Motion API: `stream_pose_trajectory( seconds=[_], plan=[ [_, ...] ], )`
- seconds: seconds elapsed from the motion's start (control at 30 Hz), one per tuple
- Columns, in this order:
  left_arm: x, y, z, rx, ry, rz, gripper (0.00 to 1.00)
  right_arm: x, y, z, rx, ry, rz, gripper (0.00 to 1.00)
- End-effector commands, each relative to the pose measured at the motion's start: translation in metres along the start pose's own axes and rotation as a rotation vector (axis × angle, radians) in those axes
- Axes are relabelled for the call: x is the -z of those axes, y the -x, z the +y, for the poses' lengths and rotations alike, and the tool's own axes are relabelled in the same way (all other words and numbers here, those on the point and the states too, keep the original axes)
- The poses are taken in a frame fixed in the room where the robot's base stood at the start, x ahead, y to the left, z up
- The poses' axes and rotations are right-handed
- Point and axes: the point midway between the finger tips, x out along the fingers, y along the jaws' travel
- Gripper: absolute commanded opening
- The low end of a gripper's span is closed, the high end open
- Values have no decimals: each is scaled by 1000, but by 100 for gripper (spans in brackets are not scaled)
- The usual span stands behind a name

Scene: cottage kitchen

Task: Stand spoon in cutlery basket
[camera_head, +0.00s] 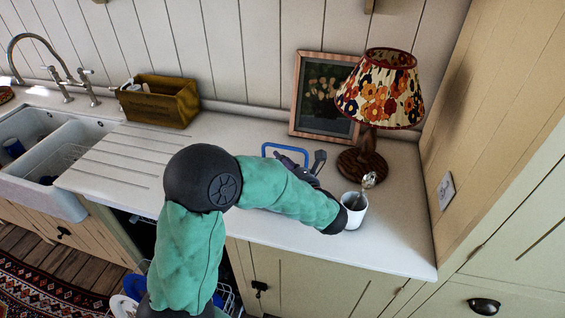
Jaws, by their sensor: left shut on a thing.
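My left gripper (300,169) is over the counter, partly hidden behind my green forearm. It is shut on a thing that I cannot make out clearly. A blue frame-like loop (270,147) shows right beside its fingers; its lower part is hidden, and I cannot tell whether it belongs to the cutlery basket. A shiny metal spoon (369,180) stands tilted in a white cup (354,212), bowl up, to the right of my wrist. The gripper's fingers are apart from this spoon. My right gripper is not in view.
A patterned lamp (380,100) and a framed picture (322,95) stand behind. A wooden box (160,103) stands at the back left, near the double sink (35,140). A rack with dishes (128,290) shows below the counter. The counter right of the cup is clear.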

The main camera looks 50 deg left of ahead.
Motion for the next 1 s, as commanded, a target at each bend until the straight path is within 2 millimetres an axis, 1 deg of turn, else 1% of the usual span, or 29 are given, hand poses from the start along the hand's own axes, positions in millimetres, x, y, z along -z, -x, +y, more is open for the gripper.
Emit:
stream_pose_trajectory(
  seconds=[0.1,0.43,0.47,0.5,0.53,0.57,0.87,1.0],
  plan=[
    [4,0,-1,0,0,0,13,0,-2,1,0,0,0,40],
    [4,0,-1,0,0,0,13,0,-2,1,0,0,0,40],
    [4,0,-1,0,0,0,47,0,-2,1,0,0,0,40],
    [4,0,-1,0,0,0,58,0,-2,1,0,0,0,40],
    [4,0,-1,0,0,0,66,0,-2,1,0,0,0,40],
    [4,0,-1,0,0,0,71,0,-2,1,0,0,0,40],
    [4,0,-1,0,0,0,71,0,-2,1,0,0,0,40],
    [4,6,-1,2,0,0,71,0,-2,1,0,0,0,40]
  ],
)
